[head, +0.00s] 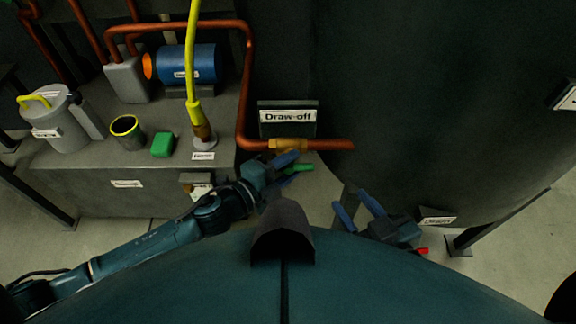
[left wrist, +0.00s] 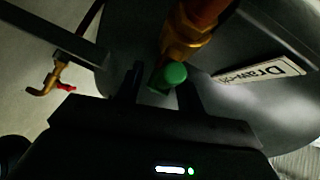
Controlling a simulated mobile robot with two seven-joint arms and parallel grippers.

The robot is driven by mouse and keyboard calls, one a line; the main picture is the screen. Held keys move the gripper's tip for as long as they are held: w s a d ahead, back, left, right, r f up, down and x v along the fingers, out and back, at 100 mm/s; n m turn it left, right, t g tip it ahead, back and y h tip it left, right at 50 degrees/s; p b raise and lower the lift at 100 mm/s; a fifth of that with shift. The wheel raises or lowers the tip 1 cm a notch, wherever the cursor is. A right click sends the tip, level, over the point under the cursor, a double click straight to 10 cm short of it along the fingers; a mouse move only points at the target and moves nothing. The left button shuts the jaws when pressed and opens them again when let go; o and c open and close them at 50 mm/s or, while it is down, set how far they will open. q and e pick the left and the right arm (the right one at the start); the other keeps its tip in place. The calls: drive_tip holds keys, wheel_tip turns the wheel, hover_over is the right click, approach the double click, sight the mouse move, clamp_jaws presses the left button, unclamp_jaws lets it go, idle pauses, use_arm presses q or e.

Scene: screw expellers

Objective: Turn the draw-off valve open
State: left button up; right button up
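The draw-off valve (head: 288,145) is a brass body on the copper pipe, below the "Draw-off" sign (head: 288,117). Its green lever handle (head: 303,167) sticks out toward me. In the left wrist view the brass body (left wrist: 184,35) is at the top, and the round green lever end (left wrist: 170,75) faces the camera. My left gripper (head: 287,170) is open, with its fingers on either side of the lever; I cannot tell whether they touch it. My right gripper (head: 358,211) is open and empty, to the right of the valve and lower in the picture.
A large dark tank (head: 420,100) stands right of the valve. At left, a grey bench (head: 85,180) holds a blue motor (head: 187,64), a grey canister (head: 62,125), a dark cup (head: 127,135) and a green block (head: 162,145). A brass tap with a red handle (left wrist: 66,87) shows in the left wrist view.

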use_arm(q)
drive_tip(key=v, duration=1.3)
drive_tip(key=shift+p, duration=0.45)
use_arm(e)
drive_tip(key=shift+s+d+g, duration=0.1)
drive_tip(key=shift+s+g, duration=0.1)
drive_tip(key=shift+g, duration=0.1)
use_arm(q)
drive_tip(key=shift+a, duration=0.1)
